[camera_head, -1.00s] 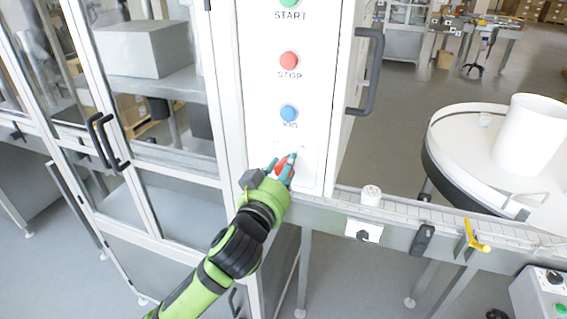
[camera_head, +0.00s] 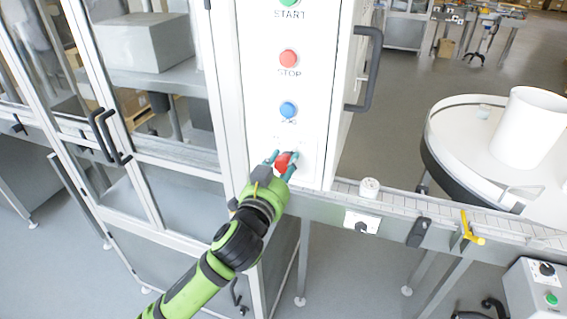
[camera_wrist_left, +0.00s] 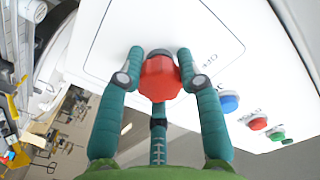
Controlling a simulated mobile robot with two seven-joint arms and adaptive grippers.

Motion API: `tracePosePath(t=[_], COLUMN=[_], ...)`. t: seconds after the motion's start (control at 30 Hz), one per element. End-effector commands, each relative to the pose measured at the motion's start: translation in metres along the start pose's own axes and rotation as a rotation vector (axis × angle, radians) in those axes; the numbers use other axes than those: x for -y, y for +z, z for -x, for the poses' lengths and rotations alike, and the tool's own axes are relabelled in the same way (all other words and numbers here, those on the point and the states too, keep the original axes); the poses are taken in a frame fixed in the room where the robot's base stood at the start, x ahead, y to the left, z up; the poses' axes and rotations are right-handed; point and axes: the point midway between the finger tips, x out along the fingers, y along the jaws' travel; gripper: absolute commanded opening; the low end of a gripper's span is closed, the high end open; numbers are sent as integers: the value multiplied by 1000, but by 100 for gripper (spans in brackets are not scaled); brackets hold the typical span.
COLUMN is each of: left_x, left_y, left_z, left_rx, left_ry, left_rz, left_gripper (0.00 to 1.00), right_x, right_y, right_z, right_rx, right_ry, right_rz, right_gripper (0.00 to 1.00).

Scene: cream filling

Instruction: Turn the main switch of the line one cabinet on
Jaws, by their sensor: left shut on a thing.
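The line one cabinet (camera_head: 262,60) is a tall white panel with a green START button (camera_head: 289,3), a red STOP button (camera_head: 289,59) and a blue button (camera_head: 288,110) in a column. Below them is the red main switch (camera_head: 282,161), partly hidden by my gripper. My left gripper (camera_head: 283,160) is at the switch, its teal fingers on either side of it. In the left wrist view the fingers are shut on the red knob (camera_wrist_left: 160,78), with the panel behind it. My right gripper is not in view.
Glass doors with black handles (camera_head: 105,137) stand left of the panel. A black handle (camera_head: 368,70) sticks out on its right. A conveyor (camera_head: 420,205) with a small white jar (camera_head: 369,188) runs right, towards a round table with a white cylinder (camera_head: 527,128).

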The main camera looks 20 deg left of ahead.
Motion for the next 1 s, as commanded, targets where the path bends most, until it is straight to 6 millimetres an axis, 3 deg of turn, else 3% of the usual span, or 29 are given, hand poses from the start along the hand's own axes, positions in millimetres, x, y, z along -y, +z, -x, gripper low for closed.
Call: tracePosePath(t=[0.03, 0.17, 0.2, 0.27, 0.67, 1.0], left_x=[-5, -5, -5, -4, -2, -2], left_y=[9, 9, 9, 8, 4, 5], left_z=[0, 0, 0, 0, 5, 58], left_rx=[21, 21, 21, 20, 8, 13], left_ry=[9, 9, 9, 8, 4, 6], left_rz=[-3, -2, -2, -2, 0, 1], left_gripper=[3, 3, 40, 60, 60, 60], right_x=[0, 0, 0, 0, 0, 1], right_y=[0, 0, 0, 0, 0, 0], right_z=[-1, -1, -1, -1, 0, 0], right_rx=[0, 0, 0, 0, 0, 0], right_ry=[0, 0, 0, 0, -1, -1], right_rz=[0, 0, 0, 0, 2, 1], right_gripper=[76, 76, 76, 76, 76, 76])
